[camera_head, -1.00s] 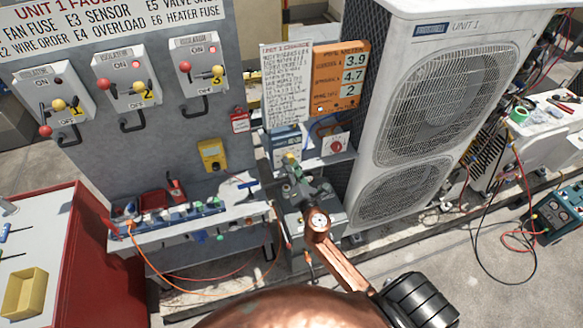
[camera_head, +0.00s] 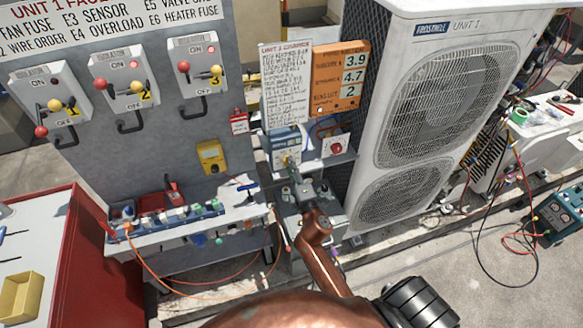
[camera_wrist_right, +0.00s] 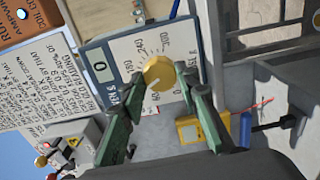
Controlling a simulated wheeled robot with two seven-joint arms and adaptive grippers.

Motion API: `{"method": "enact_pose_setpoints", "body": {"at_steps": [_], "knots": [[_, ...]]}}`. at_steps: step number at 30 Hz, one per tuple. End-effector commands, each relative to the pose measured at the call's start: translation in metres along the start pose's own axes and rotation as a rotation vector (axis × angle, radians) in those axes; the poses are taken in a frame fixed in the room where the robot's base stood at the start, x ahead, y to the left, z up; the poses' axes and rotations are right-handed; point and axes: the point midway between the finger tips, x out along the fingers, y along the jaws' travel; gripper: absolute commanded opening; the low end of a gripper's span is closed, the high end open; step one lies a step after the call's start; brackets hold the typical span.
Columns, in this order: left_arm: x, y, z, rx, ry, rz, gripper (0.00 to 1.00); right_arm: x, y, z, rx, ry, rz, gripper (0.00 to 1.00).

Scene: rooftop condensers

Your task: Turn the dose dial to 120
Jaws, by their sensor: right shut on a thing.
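The yellow dose dial (camera_wrist_right: 158,73) sits on a pale scale face below a small display (camera_wrist_right: 100,67) that reads 0, in a blue-framed box (camera_wrist_right: 127,58). A light pointer mark shows on the dial; the scale number it points at is hard to read. My right gripper (camera_wrist_right: 158,76) has its two green fingers on either side of the dial, shut on it. In the head view the box (camera_head: 284,143) stands under the white printed sheet, with my right gripper (camera_head: 289,164) at its lower front, hiding most of the dial. My left gripper is not in view.
A red button box (camera_head: 336,146) is just right of the dose box. An orange board (camera_head: 340,78) with readings and a white sheet (camera_head: 286,85) stand above. The large condenser (camera_head: 440,90) rises close on the right. A yellow meter (camera_head: 211,156) hangs at left.

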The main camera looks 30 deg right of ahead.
Motion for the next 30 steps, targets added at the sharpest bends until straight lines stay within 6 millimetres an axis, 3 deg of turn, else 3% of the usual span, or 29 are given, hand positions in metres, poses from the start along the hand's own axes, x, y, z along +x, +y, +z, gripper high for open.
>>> {"method": "enact_pose_setpoints", "body": {"at_steps": [21,22,30], "knots": [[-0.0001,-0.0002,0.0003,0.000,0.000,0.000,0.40,-0.0002,-0.0008,0.0011,0.070,-0.002,-0.001,0.05],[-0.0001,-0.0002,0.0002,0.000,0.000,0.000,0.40,-0.0002,-0.0008,0.0011,0.070,-0.002,-0.001,0.31],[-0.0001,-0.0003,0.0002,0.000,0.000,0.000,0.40,0.0000,-0.0005,0.0003,0.070,0.000,-0.001,0.47]]}}
